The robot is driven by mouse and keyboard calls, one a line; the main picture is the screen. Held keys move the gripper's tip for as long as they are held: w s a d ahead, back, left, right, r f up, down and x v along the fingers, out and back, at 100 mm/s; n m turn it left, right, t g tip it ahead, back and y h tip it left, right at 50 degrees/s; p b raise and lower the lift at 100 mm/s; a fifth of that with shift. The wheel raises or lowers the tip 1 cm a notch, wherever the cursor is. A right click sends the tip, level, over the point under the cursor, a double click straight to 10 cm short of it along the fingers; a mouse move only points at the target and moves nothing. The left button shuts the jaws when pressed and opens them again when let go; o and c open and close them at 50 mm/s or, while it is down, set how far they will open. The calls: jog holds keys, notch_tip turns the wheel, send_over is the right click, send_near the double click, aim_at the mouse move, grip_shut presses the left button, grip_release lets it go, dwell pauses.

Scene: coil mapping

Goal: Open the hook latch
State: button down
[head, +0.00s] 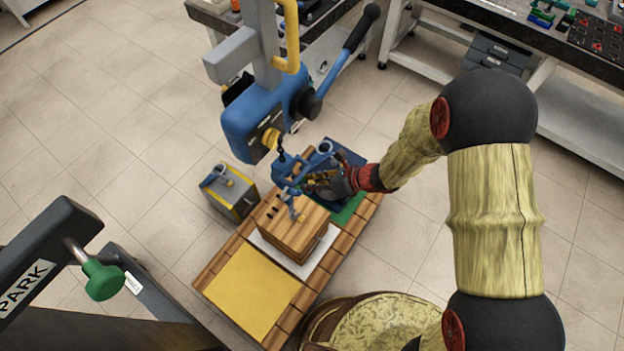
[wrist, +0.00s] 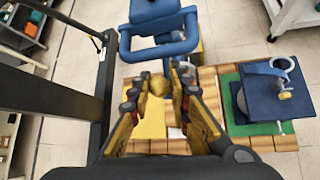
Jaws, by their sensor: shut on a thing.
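My gripper (head: 318,184) is beside the blue hook fitting (head: 289,166) that hangs on a short chain under the blue hoist, above a wooden block (head: 290,232). In the wrist view my gripper (wrist: 160,84) has its two yellow-padded fingers a little apart on a rounded brass-coloured piece (wrist: 158,86). The blue frame (wrist: 160,40) stands just beyond the fingertips. I cannot tell the hook latch apart from the fitting, or whether it is open; the fingers and small size hide the contact.
The block stands on a white plate on a plank platform with a yellow panel (head: 249,289). A grey-yellow box (head: 229,190) stands on the floor. The hoist lever (head: 345,50) rises above.

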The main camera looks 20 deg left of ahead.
jog(key=shift+r, duration=0.15)
dwell(0.4)
jog(key=c, duration=1.7)
grip_release()
jog(key=shift+r, duration=0.1)
jog(key=v, duration=1.1)
jog(key=shift+d+r, duration=0.2)
jog(key=shift+r, duration=0.2)
jog(key=shift+w, duration=0.1)
